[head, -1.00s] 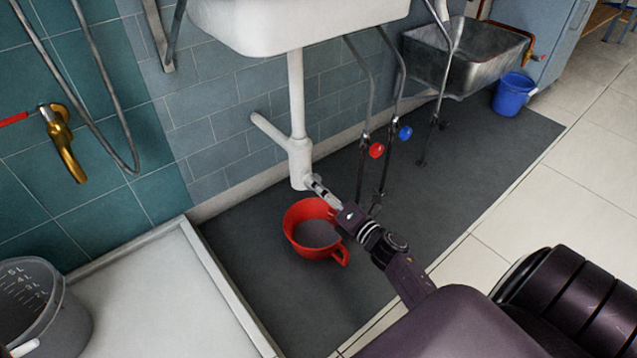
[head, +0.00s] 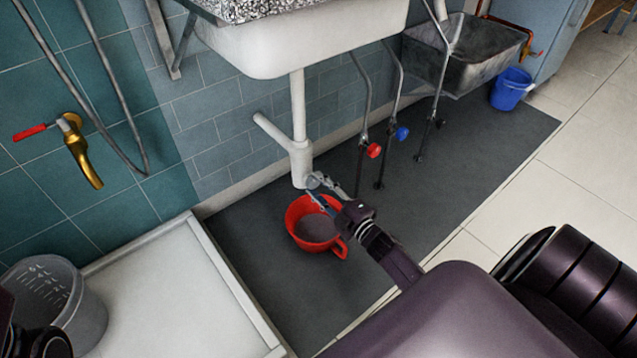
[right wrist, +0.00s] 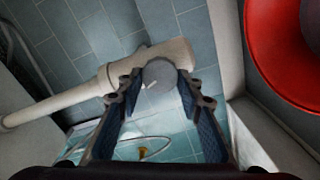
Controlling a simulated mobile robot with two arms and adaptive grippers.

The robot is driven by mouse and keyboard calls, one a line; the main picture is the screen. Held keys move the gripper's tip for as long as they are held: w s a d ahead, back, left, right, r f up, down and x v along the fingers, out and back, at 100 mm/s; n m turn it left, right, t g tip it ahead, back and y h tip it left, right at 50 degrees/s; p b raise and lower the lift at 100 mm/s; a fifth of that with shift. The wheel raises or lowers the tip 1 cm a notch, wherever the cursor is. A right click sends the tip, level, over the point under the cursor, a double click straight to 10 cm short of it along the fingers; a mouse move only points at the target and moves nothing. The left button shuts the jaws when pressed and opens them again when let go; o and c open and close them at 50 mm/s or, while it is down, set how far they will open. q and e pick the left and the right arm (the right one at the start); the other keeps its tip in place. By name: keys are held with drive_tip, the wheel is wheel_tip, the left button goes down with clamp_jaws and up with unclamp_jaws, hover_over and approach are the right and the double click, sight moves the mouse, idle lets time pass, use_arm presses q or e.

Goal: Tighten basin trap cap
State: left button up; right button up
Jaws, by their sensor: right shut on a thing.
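The white basin trap (head: 301,155) hangs from the basin's drain pipe. Its grey round cap (head: 312,182) is at the trap's lower end. In the right wrist view the cap (right wrist: 160,75) sits between the two blue-padded fingers, at the end of the cream trap body (right wrist: 112,80). My right gripper (head: 322,186) is shut on the cap; it also shows in the right wrist view (right wrist: 158,88). The fingers partly hide the cap in the head view. My left gripper is out of sight; only a dark part of my body shows at the lower left.
A red handled container (head: 304,243) stands on the dark mat (head: 460,160) below the trap. The white basin (head: 300,45) is above. Valves with red (head: 374,150) and blue (head: 402,133) knobs are to the right. A grey bucket (head: 85,310) stands in the white tray (head: 150,285).

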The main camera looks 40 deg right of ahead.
drive_tip(key=shift+w+d+r+m+p, duration=0.1)
drive_tip(key=shift+m+p, duration=0.25)
drive_tip(key=shift+m, duration=0.5)
drive_tip(key=shift+d+r+m+p, duration=0.1)
drive_tip(key=shift+m+p, duration=0.2)
drive_tip(key=shift+m, duration=0.55)
drive_tip(key=shift+f, duration=0.1)
drive_tip(key=o, duration=1.2)
drive_tip(key=shift+a, duration=0.1)
drive_tip(key=shift+c, duration=0.2)
drive_tip(key=shift+f, duration=0.1)
drive_tip(key=s, duration=1.2)
drive_tip(key=shift+d, duration=0.45)
